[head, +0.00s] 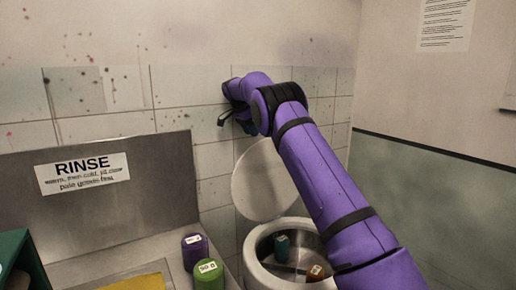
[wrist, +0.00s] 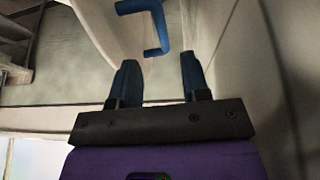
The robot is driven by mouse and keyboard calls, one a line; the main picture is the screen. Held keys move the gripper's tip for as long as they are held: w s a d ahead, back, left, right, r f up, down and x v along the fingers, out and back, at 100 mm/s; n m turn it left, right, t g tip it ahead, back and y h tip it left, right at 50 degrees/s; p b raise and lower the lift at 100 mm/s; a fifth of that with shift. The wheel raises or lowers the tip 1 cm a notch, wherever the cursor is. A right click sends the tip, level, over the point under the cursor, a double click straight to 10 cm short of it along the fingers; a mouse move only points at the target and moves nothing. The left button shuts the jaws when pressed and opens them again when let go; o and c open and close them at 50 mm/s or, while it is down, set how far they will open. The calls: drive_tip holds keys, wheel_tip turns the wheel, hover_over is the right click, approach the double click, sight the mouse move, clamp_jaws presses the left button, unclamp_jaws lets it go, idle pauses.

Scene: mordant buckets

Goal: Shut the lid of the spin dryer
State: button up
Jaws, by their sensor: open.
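The spin dryer (head: 252,262) is a round pale drum at the bottom of the head view. Its round lid (head: 262,182) stands raised, leaning back toward the tiled wall. My gripper (head: 223,118) is above the lid's top edge, close to the wall. In the wrist view my gripper (wrist: 158,62) has its two blue fingers apart with nothing between them. A blue bracket-shaped handle (wrist: 161,28) on a pale curved surface, apparently the lid, lies just beyond the fingertips. I cannot tell whether they touch it. The handle is not clear in the head view.
A teal container (head: 282,246) and a brown one (head: 316,273) are inside the drum. A purple container (head: 194,251) and a green one (head: 209,275) stand on the ledge left of the dryer. A grey panel with a RINSE sign (head: 82,174) rises behind. The tiled wall is close behind my gripper.

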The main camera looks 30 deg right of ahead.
sight(258, 147)
drive_tip(key=x, duration=0.8)
drive_tip(key=shift+c, duration=0.3)
clamp_jaws()
